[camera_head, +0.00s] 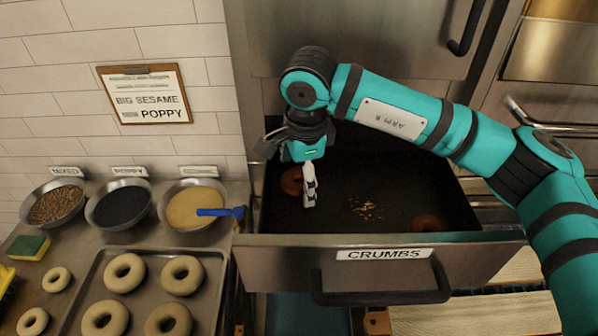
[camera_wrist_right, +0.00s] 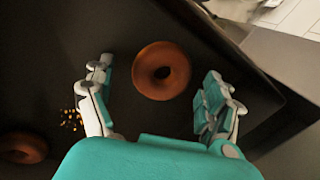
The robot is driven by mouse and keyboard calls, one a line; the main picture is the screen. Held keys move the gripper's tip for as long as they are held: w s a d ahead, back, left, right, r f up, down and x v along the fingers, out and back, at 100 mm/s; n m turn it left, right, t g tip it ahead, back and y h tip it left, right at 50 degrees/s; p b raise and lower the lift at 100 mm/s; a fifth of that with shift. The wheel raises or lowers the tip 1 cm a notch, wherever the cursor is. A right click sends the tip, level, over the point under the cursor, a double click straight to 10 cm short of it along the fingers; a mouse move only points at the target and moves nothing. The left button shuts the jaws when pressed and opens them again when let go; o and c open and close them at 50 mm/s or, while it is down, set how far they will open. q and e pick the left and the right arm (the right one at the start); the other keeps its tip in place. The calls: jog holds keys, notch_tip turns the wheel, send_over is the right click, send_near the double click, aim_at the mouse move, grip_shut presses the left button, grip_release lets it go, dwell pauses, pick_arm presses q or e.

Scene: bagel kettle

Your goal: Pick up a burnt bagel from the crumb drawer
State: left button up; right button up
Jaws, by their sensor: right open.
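The crumb drawer (camera_head: 400,246) is pulled open and labelled CRUMBS. One burnt bagel (camera_head: 292,181) lies in its left part, partly hidden by my right gripper (camera_head: 309,196), which reaches down into the drawer. In the right wrist view this brown bagel (camera_wrist_right: 161,71) lies between and just beyond the two open fingers of my right gripper (camera_wrist_right: 160,105), with nothing held. A second burnt bagel (camera_head: 427,223) lies at the drawer's front right; it also shows at the lower left of the right wrist view (camera_wrist_right: 22,148). My left gripper is not in view.
Yellow crumbs (camera_head: 365,208) lie on the drawer floor between the bagels. The drawer walls bound the space around my right gripper.

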jog(key=shift+f, duration=0.2)
jog(key=c, duration=1.1)
jog(key=shift+r, duration=0.1)
